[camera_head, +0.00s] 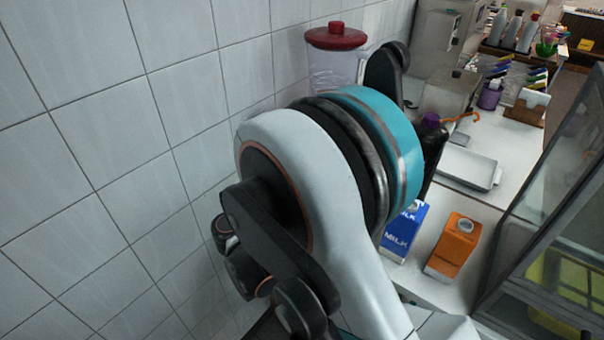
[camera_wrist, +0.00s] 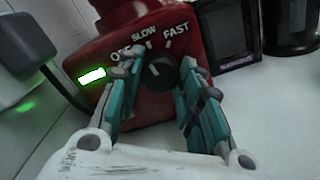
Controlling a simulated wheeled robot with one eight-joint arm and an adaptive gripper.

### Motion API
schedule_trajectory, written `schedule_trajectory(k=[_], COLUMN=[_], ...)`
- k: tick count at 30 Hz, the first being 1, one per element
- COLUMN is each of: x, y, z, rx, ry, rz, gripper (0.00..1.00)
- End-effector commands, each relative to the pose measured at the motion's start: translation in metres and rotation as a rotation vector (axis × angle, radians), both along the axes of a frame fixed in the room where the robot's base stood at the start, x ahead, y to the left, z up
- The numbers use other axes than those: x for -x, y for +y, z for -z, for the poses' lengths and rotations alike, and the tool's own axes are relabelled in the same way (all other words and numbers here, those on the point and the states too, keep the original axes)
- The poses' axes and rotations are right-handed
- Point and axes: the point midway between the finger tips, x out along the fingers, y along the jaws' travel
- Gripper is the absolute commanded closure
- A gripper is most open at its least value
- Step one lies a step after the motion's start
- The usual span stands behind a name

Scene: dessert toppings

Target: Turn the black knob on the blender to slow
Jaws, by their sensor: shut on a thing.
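The blender's red base (camera_wrist: 140,40) fills the upper middle of the wrist view. Its front carries the labels OFF, SLOW and FAST and a lit white-green light. The black knob (camera_wrist: 158,77) sits below the labels. My gripper (camera_wrist: 159,69) has its teal fingers on either side of the knob and is shut on it. I cannot tell clearly which label the knob points to. In the head view, the blender's red lid (camera_head: 335,37) and clear jar (camera_head: 333,74) show by the tiled wall. My arm hides its base, the knob and my gripper there.
A dark grey box (camera_wrist: 22,48) with a black cable is left of the blender, and a dark square-framed object (camera_wrist: 236,42) stands right. In the head view, a blue milk carton (camera_head: 404,232), an orange carton (camera_head: 455,246) and a grey tray (camera_head: 468,169) stand on the counter.

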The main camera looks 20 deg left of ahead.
Motion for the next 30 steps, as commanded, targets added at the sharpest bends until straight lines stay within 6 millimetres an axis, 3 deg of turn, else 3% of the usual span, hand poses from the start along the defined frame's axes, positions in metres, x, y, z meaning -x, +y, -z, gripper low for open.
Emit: schedule_trajectory(k=[10,25,26,27,28,30], x=[-0.0001,0.0000,0.0000,0.0000,0.0000,0.0000], y=[0.0002,0.0001,0.0001,0.0001,0.0001,0.0001], z=[0.0002,0.0003,0.0003,0.0003,0.0003,0.0003], rx=[-0.129,-0.148,-0.148,-0.148,-0.148,-0.147], ry=[-0.053,-0.061,-0.061,-0.061,-0.061,-0.060], rz=[-0.001,-0.001,-0.001,-0.001,-0.001,-0.001], gripper=[0.90,0.90,0.64,0.55,0.48,0.45])
